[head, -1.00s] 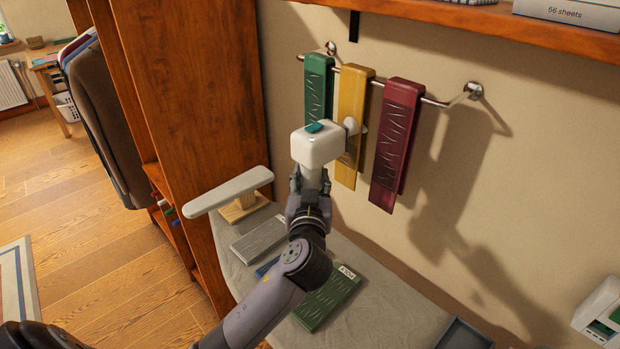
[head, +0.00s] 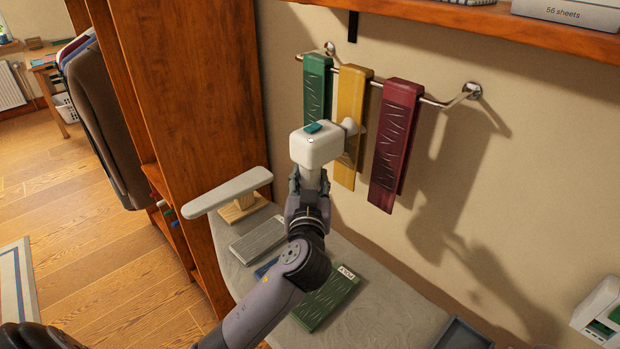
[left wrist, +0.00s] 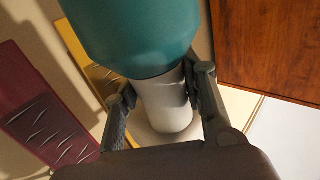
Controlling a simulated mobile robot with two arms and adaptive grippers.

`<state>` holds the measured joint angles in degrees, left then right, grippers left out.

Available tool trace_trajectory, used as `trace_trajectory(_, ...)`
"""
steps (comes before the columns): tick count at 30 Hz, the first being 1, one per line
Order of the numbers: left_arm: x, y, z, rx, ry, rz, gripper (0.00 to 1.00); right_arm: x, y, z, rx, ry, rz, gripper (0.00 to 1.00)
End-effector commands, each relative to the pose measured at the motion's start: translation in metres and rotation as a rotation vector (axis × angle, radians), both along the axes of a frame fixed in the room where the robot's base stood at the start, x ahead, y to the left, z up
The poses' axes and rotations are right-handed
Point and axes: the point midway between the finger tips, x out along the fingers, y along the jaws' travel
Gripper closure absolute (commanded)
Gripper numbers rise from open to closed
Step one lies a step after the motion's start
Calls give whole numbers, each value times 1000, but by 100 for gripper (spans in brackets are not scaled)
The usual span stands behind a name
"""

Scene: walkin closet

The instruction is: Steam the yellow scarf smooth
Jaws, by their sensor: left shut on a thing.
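The yellow scarf (head: 352,95) hangs folded over a metal rail, between a green scarf (head: 317,85) and a maroon scarf (head: 397,135). Its upper front looks smooth; its middle is partly hidden by the steamer. My left gripper (head: 311,182) is shut on the handle of a white steamer (head: 314,150) with a teal top, held upright. The steamer's round nozzle points at the yellow scarf's middle, touching or very near. In the left wrist view the fingers grip the steamer's white handle (left wrist: 166,105), and the yellow scarf (left wrist: 86,58) shows behind. My right gripper is out of view.
The green and maroon scarves show crease marks. Below is a grey-covered table with a green folded item (head: 326,298), a grey folded item (head: 258,240) and a small padded board (head: 228,191). A wooden wardrobe (head: 195,120) stands left; a shelf (head: 480,20) runs above the rail.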

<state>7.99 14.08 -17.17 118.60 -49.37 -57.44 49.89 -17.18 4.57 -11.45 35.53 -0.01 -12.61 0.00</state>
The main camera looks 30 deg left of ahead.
Motion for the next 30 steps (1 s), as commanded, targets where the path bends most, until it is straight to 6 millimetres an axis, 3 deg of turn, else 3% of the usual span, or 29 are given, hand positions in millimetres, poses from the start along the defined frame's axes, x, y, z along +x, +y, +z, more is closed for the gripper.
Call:
trace_trajectory(14, -2, 0, 0, -1, -6, -1, 100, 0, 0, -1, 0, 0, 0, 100)
trace_trajectory(24, -45, 14, -50, -9, -6, -2, 100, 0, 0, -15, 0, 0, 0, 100)
trace_trajectory(30, -59, 21, -61, -1, -8, 0, 100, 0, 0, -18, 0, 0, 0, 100)
